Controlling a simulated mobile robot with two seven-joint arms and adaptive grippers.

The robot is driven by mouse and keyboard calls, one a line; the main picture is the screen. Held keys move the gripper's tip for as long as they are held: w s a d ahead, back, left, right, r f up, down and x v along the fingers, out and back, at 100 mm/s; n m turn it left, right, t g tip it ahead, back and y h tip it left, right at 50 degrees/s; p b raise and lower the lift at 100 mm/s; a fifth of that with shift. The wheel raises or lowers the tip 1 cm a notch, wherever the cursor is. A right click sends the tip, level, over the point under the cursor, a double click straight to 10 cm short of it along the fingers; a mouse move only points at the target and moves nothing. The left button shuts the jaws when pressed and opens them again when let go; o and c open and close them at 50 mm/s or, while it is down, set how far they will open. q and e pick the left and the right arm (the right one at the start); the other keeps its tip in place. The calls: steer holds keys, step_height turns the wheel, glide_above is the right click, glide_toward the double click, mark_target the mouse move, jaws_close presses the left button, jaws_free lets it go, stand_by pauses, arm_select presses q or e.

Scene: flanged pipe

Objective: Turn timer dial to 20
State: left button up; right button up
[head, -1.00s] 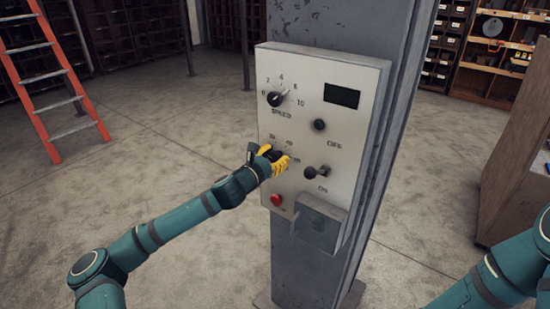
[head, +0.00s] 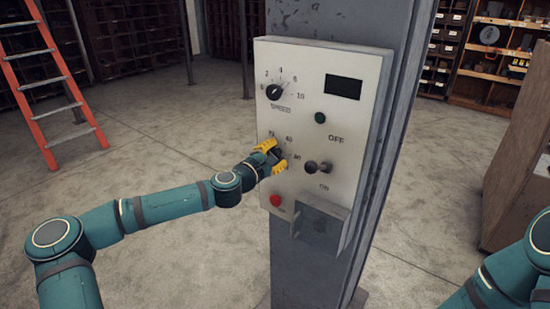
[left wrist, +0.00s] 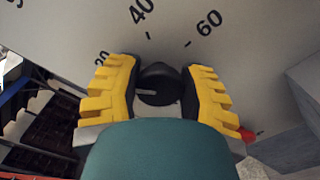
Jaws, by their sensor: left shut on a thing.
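The timer dial (head: 277,154) is a black knob low on the left of a pale control panel (head: 300,62), below the speed dial. My left gripper (head: 274,157) has its yellow fingers on either side of it and is shut on it. In the left wrist view the dial (left wrist: 158,78) sits between the fingers (left wrist: 160,95), below the printed 20, 40 and 60. A light line on the dial points left, on the side of the 20, which a fingertip partly covers. My right gripper is not in view; only part of that arm shows at the right edge.
Near the timer dial are a black toggle switch (head: 318,168), a red button (head: 275,200), the speed dial (head: 274,92) and a dark green button (head: 320,118). A grey box (head: 320,225) juts out at the panel's foot. Open floor lies left of the post.

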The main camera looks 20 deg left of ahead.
arm_select(q)
steer(key=shift+m, duration=0.3)
steer(key=o, duration=1.2)
steer(key=shift+s, duration=0.1)
steer(key=v, duration=1.2)
